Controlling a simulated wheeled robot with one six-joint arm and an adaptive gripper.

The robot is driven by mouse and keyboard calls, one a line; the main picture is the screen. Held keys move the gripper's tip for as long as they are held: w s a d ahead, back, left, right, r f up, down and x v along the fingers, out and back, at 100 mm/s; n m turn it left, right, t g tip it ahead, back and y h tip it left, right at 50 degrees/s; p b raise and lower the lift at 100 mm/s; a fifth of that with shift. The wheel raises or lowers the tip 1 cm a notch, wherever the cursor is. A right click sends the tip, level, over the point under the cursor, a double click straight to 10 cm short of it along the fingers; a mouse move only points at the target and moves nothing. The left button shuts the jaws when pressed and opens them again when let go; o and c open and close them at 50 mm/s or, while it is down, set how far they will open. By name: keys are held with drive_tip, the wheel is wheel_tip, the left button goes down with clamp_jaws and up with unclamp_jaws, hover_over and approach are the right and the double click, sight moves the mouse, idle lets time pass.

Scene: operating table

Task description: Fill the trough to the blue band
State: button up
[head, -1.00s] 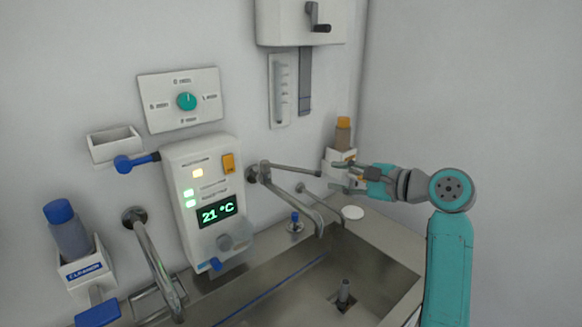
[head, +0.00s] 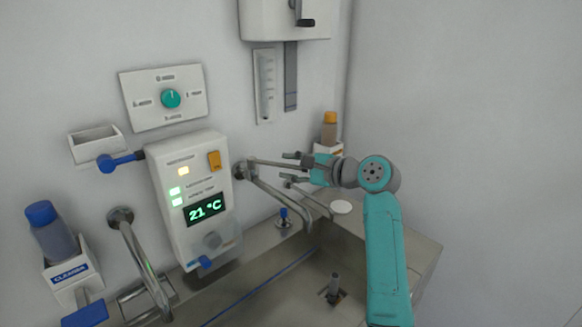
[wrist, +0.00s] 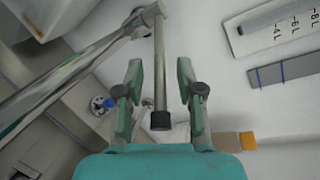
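The steel trough (head: 290,298) lies below the wall, with a thin blue band (head: 262,286) along its inner wall. I see no water in it. A wall tap has a bent spout (head: 285,198) over the trough and a long straight lever (head: 275,163). My gripper (head: 289,168) is open at the lever's end. In the wrist view the lever (wrist: 160,70), with its black tip, lies between the spread fingers of my gripper (wrist: 162,82), with gaps on both sides.
A control panel (head: 190,200) reads 21 °C. A second spout (head: 140,255) and a cleaner bottle (head: 50,230) are at left. An orange-capped bottle (head: 329,130) stands behind my gripper.

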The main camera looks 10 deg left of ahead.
clamp_jaws()
